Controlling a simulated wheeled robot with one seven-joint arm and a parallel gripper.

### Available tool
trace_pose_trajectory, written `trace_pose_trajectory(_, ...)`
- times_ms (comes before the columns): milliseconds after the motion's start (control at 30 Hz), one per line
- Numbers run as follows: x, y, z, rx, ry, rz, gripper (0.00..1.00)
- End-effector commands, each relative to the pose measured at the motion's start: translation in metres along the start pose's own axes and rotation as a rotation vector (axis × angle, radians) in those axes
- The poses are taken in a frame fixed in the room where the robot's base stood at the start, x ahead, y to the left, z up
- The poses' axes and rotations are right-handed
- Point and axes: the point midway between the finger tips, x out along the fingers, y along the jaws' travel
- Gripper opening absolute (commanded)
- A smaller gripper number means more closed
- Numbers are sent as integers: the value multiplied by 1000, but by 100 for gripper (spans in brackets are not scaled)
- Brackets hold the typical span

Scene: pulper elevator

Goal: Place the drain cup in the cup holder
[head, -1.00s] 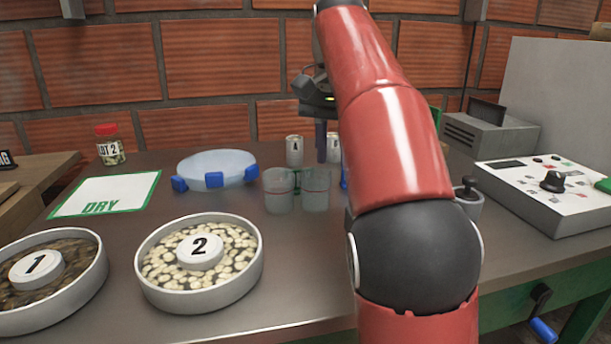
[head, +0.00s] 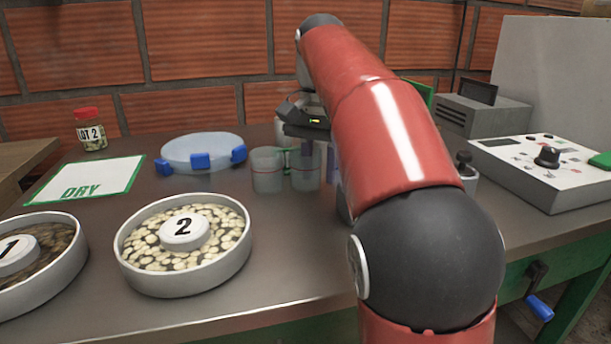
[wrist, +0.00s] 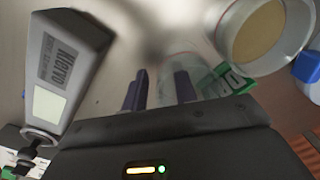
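Two clear cups with red lines stand side by side on the table in the head view, a left one (head: 268,170) and a right one (head: 306,168), with a green part between them. I cannot tell for sure which is the drain cup. My gripper (wrist: 160,88) points down with its dark fingers apart. A clear cup outline (wrist: 178,62) and a green tag (wrist: 228,80) with partly hidden letters show by the fingers in the wrist view. The cup does not look clamped. My arm hides the area behind it, and I cannot make out a cup holder.
A grey meter (wrist: 65,70) is left of the fingers in the wrist view, a round pale-rimmed container (wrist: 265,35) right. A blue-footed round dish (head: 203,153), tray 2 (head: 185,280) and a DRY mat (head: 85,180) are left in the head view. A control box (head: 540,185) stands right.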

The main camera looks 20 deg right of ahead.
Motion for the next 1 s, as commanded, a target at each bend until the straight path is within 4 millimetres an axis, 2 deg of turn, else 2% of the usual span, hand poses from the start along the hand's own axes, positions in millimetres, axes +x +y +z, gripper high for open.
trace_pose_trajectory(67,0,0,0,0,0,0,28)
trace_pose_trajectory(300,-1,0,0,0,0,0,0)
trace_pose_trajectory(733,-3,0,0,0,0,-1,0)
trace_pose_trajectory(1000,-22,4,-2,0,0,-1,0)
